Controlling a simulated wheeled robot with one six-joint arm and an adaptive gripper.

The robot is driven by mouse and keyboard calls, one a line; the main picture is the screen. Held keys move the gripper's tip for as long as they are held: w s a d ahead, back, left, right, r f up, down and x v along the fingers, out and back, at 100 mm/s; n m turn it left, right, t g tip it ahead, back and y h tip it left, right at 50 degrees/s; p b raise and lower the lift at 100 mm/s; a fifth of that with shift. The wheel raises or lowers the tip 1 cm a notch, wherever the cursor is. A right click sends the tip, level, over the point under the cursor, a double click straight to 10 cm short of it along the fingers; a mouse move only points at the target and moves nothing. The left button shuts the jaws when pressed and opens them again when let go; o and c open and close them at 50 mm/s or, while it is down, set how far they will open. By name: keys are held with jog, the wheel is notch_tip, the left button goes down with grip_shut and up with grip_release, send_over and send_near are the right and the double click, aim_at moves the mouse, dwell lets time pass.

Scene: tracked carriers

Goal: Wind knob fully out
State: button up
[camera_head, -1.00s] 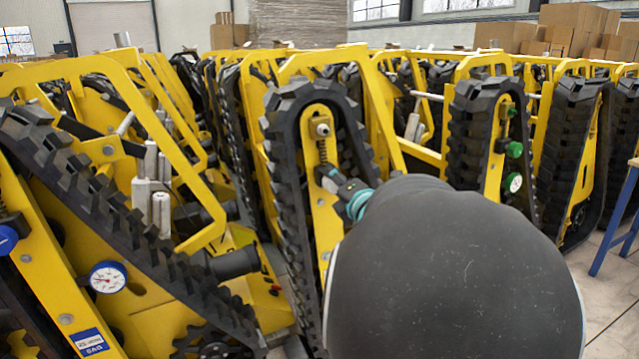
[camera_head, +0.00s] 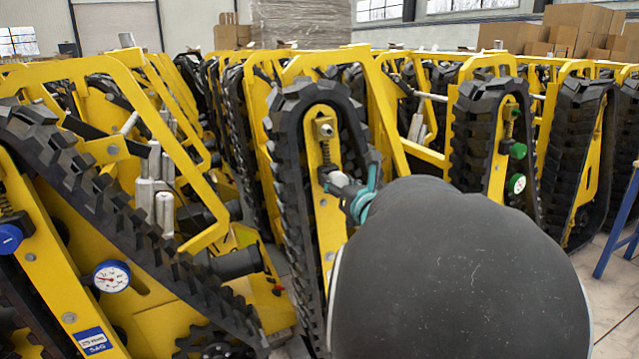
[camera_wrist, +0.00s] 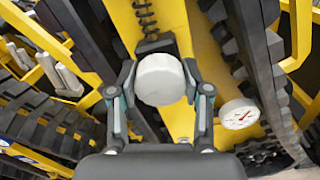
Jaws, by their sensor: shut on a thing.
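The knob (camera_wrist: 160,80) is a white, rounded cylinder in the middle of the wrist view, in front of the yellow frame plate (camera_wrist: 203,45) and just below a coiled spring (camera_wrist: 145,18). My gripper (camera_wrist: 159,76) is shut on it, with one finger on each side. In the head view my gripper (camera_head: 352,192) reaches the tracked carrier (camera_head: 318,215) at the centre, below its spring (camera_head: 325,150). The knob shows there only as a small pale patch (camera_head: 338,180), partly hidden by the fingers. Its threaded part is not visible.
A white dial gauge (camera_wrist: 238,113) sits close right of my gripper. Black rubber tracks (camera_wrist: 255,50) flank the yellow plate. Another carrier with green knobs (camera_head: 517,150) stands to the right. Blue trestle legs (camera_head: 617,228) and open floor are at the far right.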

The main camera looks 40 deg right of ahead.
jog(key=n, duration=0.4)
jog(key=shift+a+n, duration=0.1)
jog(key=shift+n, duration=1.8)
jog(key=shift+n, duration=0.3)
jog(key=o, duration=1.2)
jog(key=shift+c, duration=0.2)
jog(key=v, duration=1.2)
jog(key=shift+w, duration=0.1)
